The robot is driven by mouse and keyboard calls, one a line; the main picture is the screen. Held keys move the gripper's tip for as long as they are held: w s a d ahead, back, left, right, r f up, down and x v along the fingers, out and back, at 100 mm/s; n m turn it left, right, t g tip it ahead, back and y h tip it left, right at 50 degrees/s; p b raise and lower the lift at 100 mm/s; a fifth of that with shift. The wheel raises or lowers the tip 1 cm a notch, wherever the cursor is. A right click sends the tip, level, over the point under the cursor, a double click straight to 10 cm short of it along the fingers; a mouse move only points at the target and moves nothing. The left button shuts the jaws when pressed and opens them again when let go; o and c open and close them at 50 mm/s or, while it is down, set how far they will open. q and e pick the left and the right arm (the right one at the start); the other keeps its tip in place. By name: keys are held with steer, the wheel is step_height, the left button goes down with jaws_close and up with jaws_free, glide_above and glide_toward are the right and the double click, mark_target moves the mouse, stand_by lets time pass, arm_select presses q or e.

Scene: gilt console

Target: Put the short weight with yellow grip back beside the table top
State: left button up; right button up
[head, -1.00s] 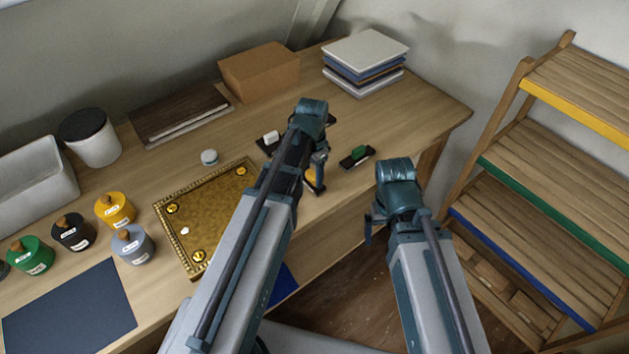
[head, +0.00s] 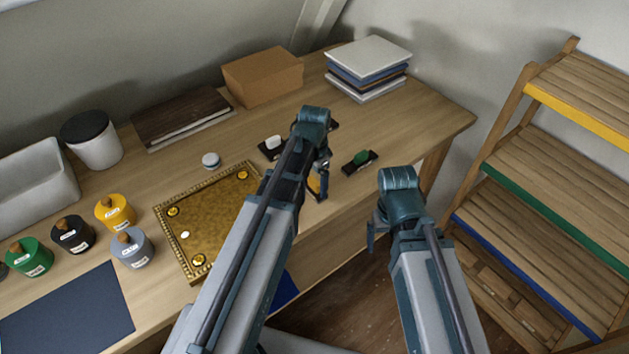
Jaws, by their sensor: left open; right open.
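The weight with the yellow grip (head: 314,185) lies near the table's front edge, right of the gold ornate table top (head: 181,268). My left arm covers much of it, so its length is hard to judge. My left gripper (head: 322,184) is open and points down at this weight; I cannot tell whether the fingers touch it. My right gripper (head: 375,238) is open and empty, off the table's front edge. A black weight with a white grip (head: 273,143) lies behind my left arm, partly hidden. A black weight with a green grip (head: 361,158) lies to the right.
A small grey-white disc (head: 211,160) lies behind the gold top. Several labelled pots stand left, including a grey one (head: 132,247) close to the gold top. A brown box (head: 262,77) and stacked books (head: 368,68) stand at the back. A wooden shelf (head: 540,180) stands right.

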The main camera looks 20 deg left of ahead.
mark_target(314, 181)
arm_select(q)
step_height(314, 181, up, 12)
steer(key=p, duration=1.2)
steer(key=shift+r, duration=0.15)
step_height(314, 181, down, 12)
steer(key=b, duration=1.2)
steer(key=shift+r, duration=0.1)
